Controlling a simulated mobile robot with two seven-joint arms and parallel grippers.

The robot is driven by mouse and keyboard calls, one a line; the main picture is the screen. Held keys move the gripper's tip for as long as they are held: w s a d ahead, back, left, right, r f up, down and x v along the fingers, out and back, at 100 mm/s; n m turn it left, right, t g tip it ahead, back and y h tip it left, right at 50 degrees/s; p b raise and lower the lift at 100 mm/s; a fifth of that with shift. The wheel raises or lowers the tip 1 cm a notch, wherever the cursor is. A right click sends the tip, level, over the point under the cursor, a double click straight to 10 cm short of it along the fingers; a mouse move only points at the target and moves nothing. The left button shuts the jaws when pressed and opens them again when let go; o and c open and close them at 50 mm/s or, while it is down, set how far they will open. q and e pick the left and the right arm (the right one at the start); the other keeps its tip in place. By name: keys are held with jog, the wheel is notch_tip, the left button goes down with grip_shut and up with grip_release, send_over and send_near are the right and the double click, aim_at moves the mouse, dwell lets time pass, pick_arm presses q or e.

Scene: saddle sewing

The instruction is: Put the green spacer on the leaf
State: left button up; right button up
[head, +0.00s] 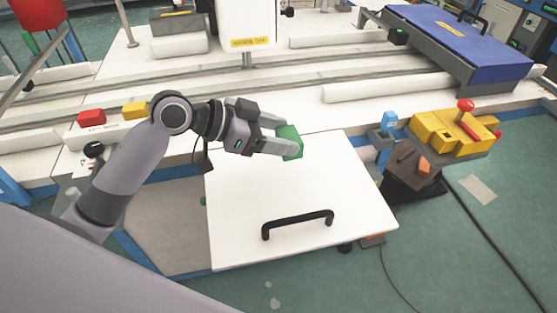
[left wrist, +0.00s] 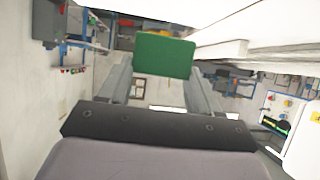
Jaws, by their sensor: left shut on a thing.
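The green spacer (head: 291,141) is a small green block held between the fingers of my left gripper (head: 283,139). It also shows in the left wrist view as a green face (left wrist: 164,55) between the fingertips (left wrist: 155,75). My left gripper is shut on it, over the back part of the white leaf (head: 240,215), a flat panel with a black handle (head: 298,223). I cannot tell whether the spacer touches the leaf or is held above it. My right gripper is not in view.
Behind the leaf is a white bench with long rails (head: 270,65). A yellow block fixture (head: 440,132) and a brown block (head: 405,165) stand to the right. Most of the leaf is bare.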

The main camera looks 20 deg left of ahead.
pick_arm(q)
notch_tip(320, 180, down, 7)
jog(key=shift+r, duration=0.1)
dwell(0.3)
jog(key=shift+f+b, duration=0.2)
jog(key=shift+b, duration=0.1)
jog(key=o, duration=1.5)
jog(key=shift+c, duration=0.2)
jog(key=shift+r, duration=0.25)
jog(key=v, duration=1.2)
jog(key=shift+b, duration=0.4)
